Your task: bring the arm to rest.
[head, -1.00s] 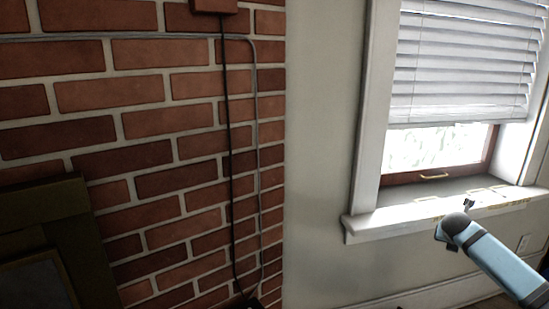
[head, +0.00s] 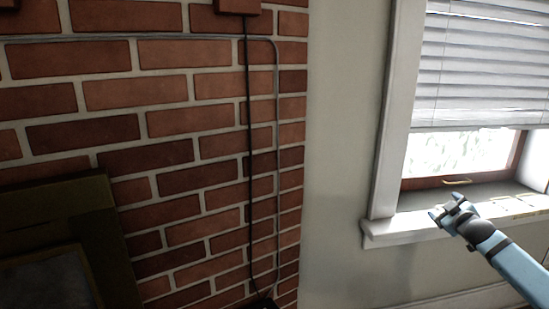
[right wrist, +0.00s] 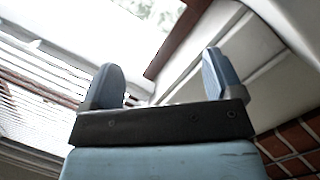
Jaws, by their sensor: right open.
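My right gripper (head: 447,208) is in the head view at the lower right, in front of the window sill. Its light blue forearm comes in from the lower right corner. In the right wrist view the right gripper (right wrist: 168,82) has its two fingers wide apart with nothing between them. The window and sill lie beyond the fingers there. My left gripper is in neither view.
A white window sill (head: 400,231) and a half-lowered blind (head: 480,70) are behind the right gripper. A brick chimney wall (head: 150,120) with cables fills the left. A dark fireplace frame (head: 110,235) stands lower left.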

